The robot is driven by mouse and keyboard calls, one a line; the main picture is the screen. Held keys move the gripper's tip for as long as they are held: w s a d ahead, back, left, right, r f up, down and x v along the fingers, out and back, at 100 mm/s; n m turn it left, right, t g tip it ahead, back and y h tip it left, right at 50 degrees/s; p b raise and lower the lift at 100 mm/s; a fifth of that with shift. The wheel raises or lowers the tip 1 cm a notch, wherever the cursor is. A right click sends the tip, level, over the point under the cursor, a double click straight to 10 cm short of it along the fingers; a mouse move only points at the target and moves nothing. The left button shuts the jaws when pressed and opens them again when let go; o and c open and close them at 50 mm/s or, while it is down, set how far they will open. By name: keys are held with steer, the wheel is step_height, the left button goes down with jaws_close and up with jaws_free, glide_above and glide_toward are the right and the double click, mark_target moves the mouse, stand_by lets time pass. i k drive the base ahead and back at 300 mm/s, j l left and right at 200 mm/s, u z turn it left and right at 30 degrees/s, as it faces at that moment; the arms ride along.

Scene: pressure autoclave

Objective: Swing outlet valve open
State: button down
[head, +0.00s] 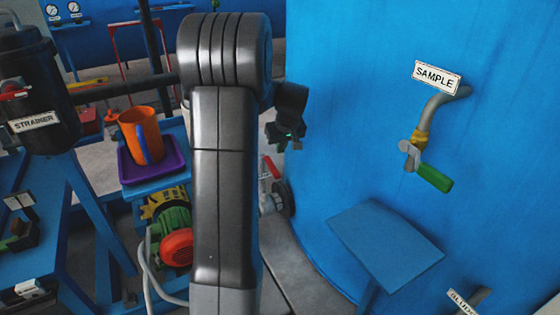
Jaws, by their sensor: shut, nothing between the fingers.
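My gripper (285,135) is a small dark shape just right of my arm, in front of the blue tank's left edge. It is shut and holds nothing; its fingertips are small and hard to make out. Below it, a valve with a red lever (270,168) and a dark round flange (282,198) sits low by the tank. My arm hides its left part, and no label shows on it, so I cannot tell for sure that it is the outlet valve. The gripper appears apart from the lever.
The blue tank (340,120) fills the right side. A SAMPLE tap with a green handle (434,178) sticks out above a blue shelf plate (385,243). At left are a dark strainer (38,85), an orange mug (140,133) on a purple tray (150,172), and a green pump (172,222).

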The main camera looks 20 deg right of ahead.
mark_target(268, 161)
steer(key=k, duration=0.9)
